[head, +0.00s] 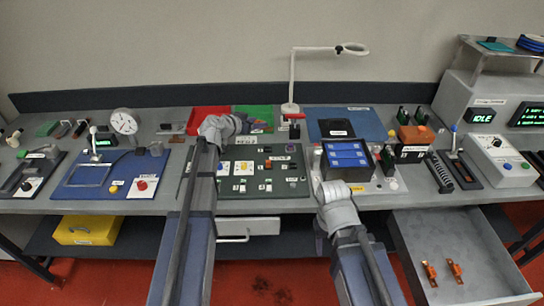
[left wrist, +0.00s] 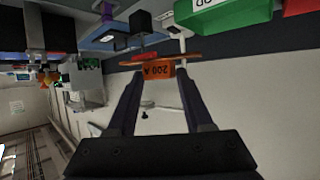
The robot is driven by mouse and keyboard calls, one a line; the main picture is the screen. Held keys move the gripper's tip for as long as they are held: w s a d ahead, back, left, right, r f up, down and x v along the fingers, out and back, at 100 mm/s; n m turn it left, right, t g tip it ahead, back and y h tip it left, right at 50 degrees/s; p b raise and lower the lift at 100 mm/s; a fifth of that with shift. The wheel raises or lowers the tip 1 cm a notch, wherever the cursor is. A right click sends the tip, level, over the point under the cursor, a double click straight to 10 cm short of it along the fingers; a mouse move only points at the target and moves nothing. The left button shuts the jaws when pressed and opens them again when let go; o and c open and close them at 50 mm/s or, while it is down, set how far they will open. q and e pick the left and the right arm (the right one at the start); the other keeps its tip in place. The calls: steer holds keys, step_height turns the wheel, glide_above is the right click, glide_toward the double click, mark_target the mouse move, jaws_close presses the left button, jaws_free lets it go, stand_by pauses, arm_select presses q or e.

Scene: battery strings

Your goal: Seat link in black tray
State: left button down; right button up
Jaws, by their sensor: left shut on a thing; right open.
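My left gripper (left wrist: 159,76) is shut on an orange link (left wrist: 160,70) marked 200 A, with flat copper-coloured tabs. In the head view my left wrist (head: 218,130) is over the back of the table near the red and green bins, and hides its fingers and the link. A black tray (head: 374,165) with blue blocks stands right of centre on the table, well right of my left gripper. My right gripper (head: 325,185) is open at the tray's front left; its fingers are mostly hidden by its wrist.
Two similar orange links (head: 455,268) lie in the open drawer (head: 490,255) at front right. A dark green panel (head: 290,188) with switches lies between my arms. A lamp stand (head: 292,75) rises behind it. An orange block (head: 415,134) sits right of the tray, beside small green-and-black units.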

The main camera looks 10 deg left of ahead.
arm_select(q)
step_height(320, 180, down, 4)
steer(key=f+b, duration=0.1)
steer(key=b, duration=0.2)
steer(key=r+n+t+y+p, duration=0.1)
steer(key=r+n+y, duration=0.1)
steer(key=n+y, duration=0.1)
glide_above(196, 139)
steer(key=s+d, duration=0.2)
steer(key=s, duration=0.1)
steer(key=shift+s+d+f, duration=0.1)
steer(key=shift+s+f, duration=0.1)
steer(key=shift+s, duration=0.05)
arm_select(e)
step_height(196, 139, down, 3)
steer(key=shift+a+f, duration=0.1)
steer(key=shift+f, duration=0.1)
arm_select(q)
steer(key=shift+f, duration=0.1)
arm_select(e)
steer(key=shift+f, duration=0.1)
arm_select(q)
step_height(196, 139, down, 6)
steer(key=b, duration=0.6)
steer(key=shift+f, duration=0.1)
arm_select(e)
step_height(196, 139, down, 6)
